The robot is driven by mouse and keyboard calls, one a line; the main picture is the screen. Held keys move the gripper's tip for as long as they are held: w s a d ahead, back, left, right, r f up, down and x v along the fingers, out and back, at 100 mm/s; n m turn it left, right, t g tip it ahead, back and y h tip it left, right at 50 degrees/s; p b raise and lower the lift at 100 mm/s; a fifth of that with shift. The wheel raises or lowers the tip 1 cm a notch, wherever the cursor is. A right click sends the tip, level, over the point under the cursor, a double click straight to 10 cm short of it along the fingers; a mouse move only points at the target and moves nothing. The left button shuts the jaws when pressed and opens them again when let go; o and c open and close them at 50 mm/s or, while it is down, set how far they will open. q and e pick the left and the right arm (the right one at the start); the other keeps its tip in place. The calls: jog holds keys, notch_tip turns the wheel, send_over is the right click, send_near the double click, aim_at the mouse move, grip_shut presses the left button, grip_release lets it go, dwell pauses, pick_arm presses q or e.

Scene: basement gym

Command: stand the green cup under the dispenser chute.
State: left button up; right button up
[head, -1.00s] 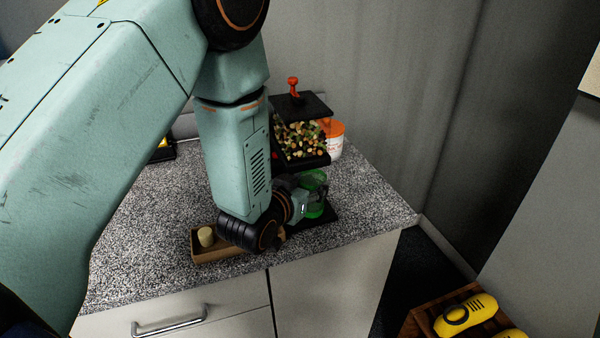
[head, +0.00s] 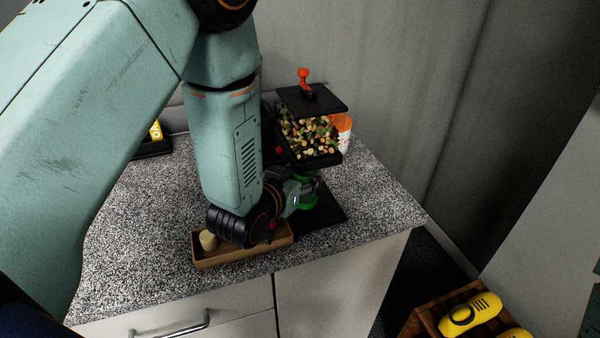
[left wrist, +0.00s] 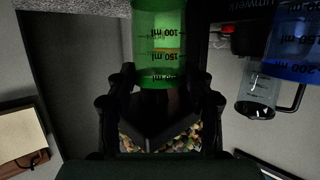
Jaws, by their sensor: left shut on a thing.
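The green cup (head: 308,198) is see-through with millilitre marks. My left gripper (head: 295,195) is shut on it from the left, and the cup fills the space between the fingers in the left wrist view (left wrist: 160,45). The dispenser (head: 312,98) is black with a red-orange knob and a clear hopper of mixed nuts (head: 312,137). The cup is below the hopper, over the dispenser's black base plate (head: 325,212); its upper part is partly hidden. I cannot tell whether the cup touches the plate. The chute itself is hidden. My right gripper is not in view.
A wooden tray (head: 225,255) with a cream cylinder (head: 208,240) sits below my left wrist. An orange-and-white tub (head: 343,130) stands behind the dispenser. The left wrist view shows a blue measuring cup (left wrist: 295,45) and a clear jug (left wrist: 258,95). The speckled counter (head: 385,205) is free at right.

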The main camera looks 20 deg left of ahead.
pick_arm(q)
jog(key=shift+w+d, duration=0.2)
jog(key=shift+d, duration=0.1)
jog(key=shift+w+d+f, duration=0.1)
jog(key=shift+w+d, duration=0.25)
jog(key=shift+d, duration=0.2)
jog(key=shift+a+f, duration=0.1)
jog(key=shift+f, duration=0.05)
jog(key=o, duration=0.6)
jog(key=shift+s+a, duration=0.25)
jog(key=o, duration=0.3)
jog(key=shift+s+a+r, duration=0.2)
jog(key=shift+s+a, duration=0.1)
jog(key=shift+o, duration=0.5)
jog(key=shift+w+d+f, duration=0.15)
jog(key=shift+w+d, duration=0.25)
jog(key=shift+d, duration=0.1)
jog(key=shift+s+a+r, duration=0.1)
jog(key=shift+a+r, duration=0.1)
jog(key=p+v, duration=0.5)
jog(key=v, duration=0.7)
jog(key=shift+p, duration=0.3)
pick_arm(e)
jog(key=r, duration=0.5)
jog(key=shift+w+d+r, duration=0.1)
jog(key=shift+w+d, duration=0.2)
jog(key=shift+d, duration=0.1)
